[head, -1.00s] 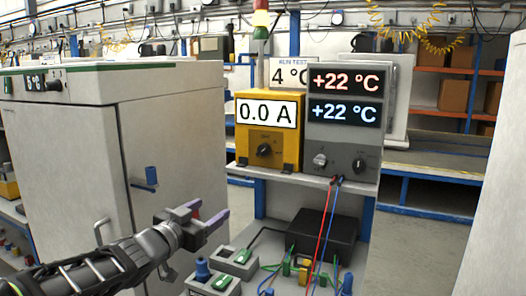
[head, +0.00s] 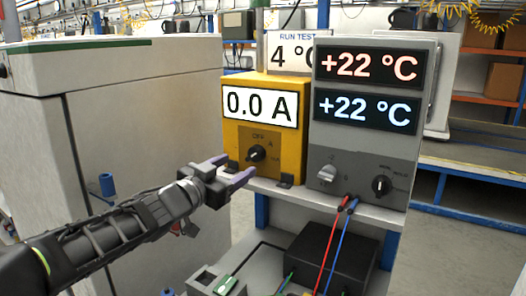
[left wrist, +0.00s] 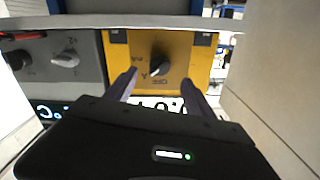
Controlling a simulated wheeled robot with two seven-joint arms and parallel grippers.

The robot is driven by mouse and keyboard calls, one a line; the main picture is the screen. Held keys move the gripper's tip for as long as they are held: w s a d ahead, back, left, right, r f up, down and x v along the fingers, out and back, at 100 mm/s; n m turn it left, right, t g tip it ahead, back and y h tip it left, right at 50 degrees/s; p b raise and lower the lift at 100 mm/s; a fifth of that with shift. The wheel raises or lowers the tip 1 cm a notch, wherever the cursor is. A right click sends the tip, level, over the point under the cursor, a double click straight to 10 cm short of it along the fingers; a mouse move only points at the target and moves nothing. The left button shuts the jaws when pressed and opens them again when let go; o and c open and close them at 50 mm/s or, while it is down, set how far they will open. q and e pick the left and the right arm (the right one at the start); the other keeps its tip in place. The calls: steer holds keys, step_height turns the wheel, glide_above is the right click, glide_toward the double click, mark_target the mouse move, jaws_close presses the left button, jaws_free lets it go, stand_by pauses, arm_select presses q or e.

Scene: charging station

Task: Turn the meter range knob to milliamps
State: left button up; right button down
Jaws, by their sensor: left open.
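The yellow meter (head: 231,146) stands upright on a shelf and its display reads 0.0 A. Its black range knob (head: 256,154) sits on a panel with OFF, A and a small, blurred label to the right. My left gripper (head: 234,168) is open and empty in front of the meter, just left of and below the knob. In the left wrist view the meter appears upside down, with the knob (left wrist: 158,66) beyond and between the open fingers, apart from them. My right gripper does not show.
A grey unit (head: 333,148) with two +22 °C displays and its own knobs stands right beside the meter. Red and blue leads hang from it past the shelf edge (head: 318,202). A black box (head: 330,256) sits below. A white cabinet (head: 150,120) stands at left.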

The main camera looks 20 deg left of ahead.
mark_target(251, 157)
arm_select(q)
steer(key=shift+s, duration=0.2)
steer(key=shift+w, duration=0.1)
steer(key=shift+w+d, duration=0.2)
steer(key=shift+w, duration=1.1)
steer(key=shift+w+d, duration=0.15)
steer(key=shift+w, duration=1.15)
steer(key=shift+w+d, duration=0.2)
steer(key=shift+w, duration=1.1)
steer(key=shift+c, duration=0.3)
jaws_close()
